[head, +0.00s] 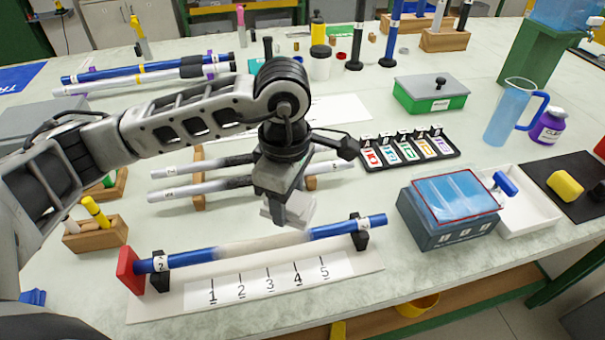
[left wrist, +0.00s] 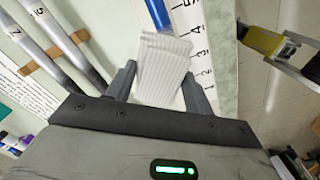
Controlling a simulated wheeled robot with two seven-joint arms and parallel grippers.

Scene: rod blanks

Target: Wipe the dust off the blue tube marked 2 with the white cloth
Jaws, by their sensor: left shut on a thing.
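The blue tube marked 2 (head: 348,228) lies level across two black holders on a white base with a strip numbered 1 to 5. A pale grey dusty stretch covers its middle; both ends are clean blue. My left gripper (head: 284,205) is shut on the folded white cloth (head: 299,210) and hangs just above and behind the tube, near the right part of the dusty stretch. I cannot tell if cloth and tube touch. In the left wrist view the ribbed cloth (left wrist: 160,68) sits between the fingers, hiding part of the blue tube (left wrist: 157,14).
A red end stop (head: 130,271) stands at the tube's left end. Grey rods (head: 215,187) lie on wooden rests behind my gripper. A blue-lidded box (head: 450,215) and a white tray (head: 530,205) stand to the right. The table's front edge is close.

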